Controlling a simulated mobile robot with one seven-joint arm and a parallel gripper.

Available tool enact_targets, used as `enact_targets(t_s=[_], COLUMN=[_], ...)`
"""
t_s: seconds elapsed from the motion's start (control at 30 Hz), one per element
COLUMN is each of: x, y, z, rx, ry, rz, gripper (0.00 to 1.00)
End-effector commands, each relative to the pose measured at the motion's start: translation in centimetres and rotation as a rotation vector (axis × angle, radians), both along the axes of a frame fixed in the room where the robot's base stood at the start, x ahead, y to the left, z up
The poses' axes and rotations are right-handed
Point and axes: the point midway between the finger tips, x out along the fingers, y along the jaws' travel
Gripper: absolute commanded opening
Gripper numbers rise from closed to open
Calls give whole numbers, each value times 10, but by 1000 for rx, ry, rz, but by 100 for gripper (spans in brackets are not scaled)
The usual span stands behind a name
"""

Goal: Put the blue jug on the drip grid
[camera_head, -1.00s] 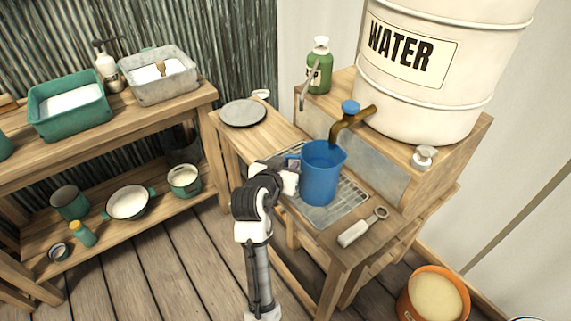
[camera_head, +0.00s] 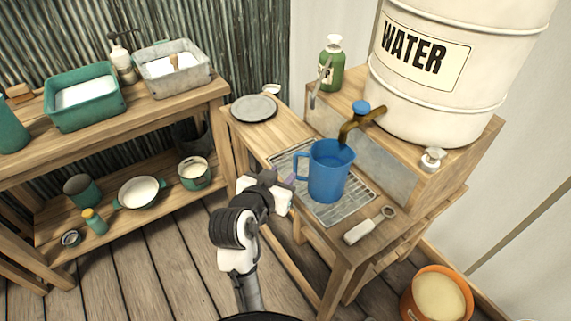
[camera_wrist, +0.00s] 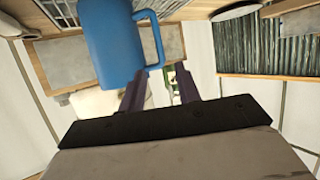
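The blue jug (camera_head: 328,175) stands upright on the drip grid (camera_head: 346,208), under the brass tap (camera_head: 352,128). Its handle points left, towards my gripper (camera_head: 287,181). My gripper is at the grid's left front edge, apart from the jug. In the wrist view the two dark fingers (camera_wrist: 160,88) are spread with nothing held between them. The jug (camera_wrist: 108,42) shows there beyond the fingertips, its handle loop in front of them. The jug hides the middle of the grid.
A white-handled tool (camera_head: 369,226) lies right of the grid. A grey plate (camera_head: 254,108) lies on the stand's left end. The water barrel (camera_head: 440,90) and a green bottle (camera_head: 331,68) stand behind. An orange bucket (camera_head: 437,292) is on the floor at right.

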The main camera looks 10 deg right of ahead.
Motion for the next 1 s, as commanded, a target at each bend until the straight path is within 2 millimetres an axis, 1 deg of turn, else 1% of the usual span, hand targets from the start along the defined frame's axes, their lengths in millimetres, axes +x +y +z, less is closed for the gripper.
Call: enact_targets(t_s=[0.03, 0.33, 0.7, 0.77, 0.83, 0.87, 0.97, 1.0], x=[-3, -12, -13, -10, 2, 9, 33, 39], y=[2, 9, 11, 16, 33, 44, 102, 132], z=[7, 9, 7, 12, 24, 34, 80, 104], rx=[-1, -1, 0, -2, -11, -17, -42, -53], ry=[7, 2, -2, -16, -58, -89, -239, -318], rz=[1, 3, 6, 26, 87, 129, 319, 410], gripper=[33, 33, 33, 33, 33, 33, 33, 33])
